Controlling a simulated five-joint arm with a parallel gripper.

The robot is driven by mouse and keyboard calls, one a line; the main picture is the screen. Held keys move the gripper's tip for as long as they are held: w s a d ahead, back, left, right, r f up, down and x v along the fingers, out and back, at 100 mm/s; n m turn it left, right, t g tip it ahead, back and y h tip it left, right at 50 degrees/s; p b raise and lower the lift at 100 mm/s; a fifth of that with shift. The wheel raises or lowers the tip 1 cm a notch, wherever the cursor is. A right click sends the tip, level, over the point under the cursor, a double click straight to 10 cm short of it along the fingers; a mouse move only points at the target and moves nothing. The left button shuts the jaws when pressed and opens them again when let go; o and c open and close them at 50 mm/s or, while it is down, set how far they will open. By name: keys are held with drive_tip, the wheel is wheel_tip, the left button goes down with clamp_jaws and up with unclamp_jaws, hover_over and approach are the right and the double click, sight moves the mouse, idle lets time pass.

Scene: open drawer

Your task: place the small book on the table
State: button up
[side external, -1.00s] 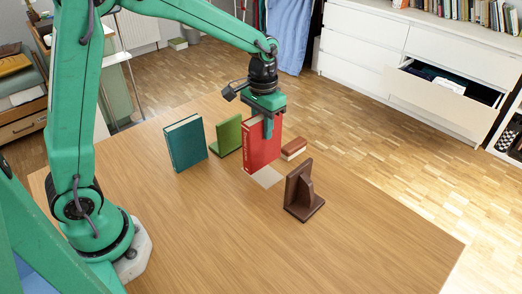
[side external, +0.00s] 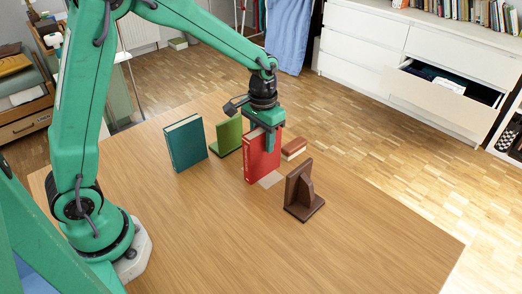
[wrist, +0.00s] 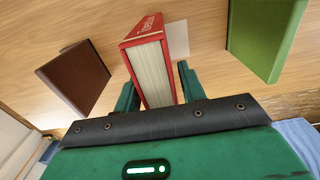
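A red book (side external: 262,160) is upright in my gripper (side external: 262,145), with its lower edge at or just above the table (side external: 200,230). The fingers of my gripper (wrist: 158,92) lie on both sides of the red book (wrist: 152,70), shut on it, in the wrist view. A pale square patch (side external: 271,180) shows on the table by its foot, partly hidden by the book. A smaller reddish-brown book or block (side external: 294,148) lies flat behind and to the right. I cannot tell whether the red book touches the table.
A green bookend (side external: 228,136) and a teal upright book (side external: 186,143) stand to the left. A brown bookend (side external: 302,192) stands at front right. The front of the table is clear. A white dresser (side external: 365,45) with an open drawer (side external: 440,92) is beyond the table.

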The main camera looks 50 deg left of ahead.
drive_tip(key=shift+o, duration=0.4)
drive_tip(key=shift+r, duration=0.1)
wheel_tip(320, 180, up, 12)
drive_tip(key=shift+r, duration=0.1)
idle(0.5)
drive_tip(key=shift+s, duration=0.1)
idle(0.4)
drive_tip(key=s+a+r+t, duration=0.1)
drive_tip(key=s+t, duration=0.1)
drive_tip(key=s, duration=0.8)
drive_tip(key=s+a+r+t, duration=0.1)
drive_tip(key=s+a+t, duration=0.1)
drive_tip(key=s, duration=0.8)
drive_tip(key=shift+s+r+t, duration=0.2)
drive_tip(key=shift+r+t, duration=0.05)
drive_tip(key=shift+t, duration=0.55)
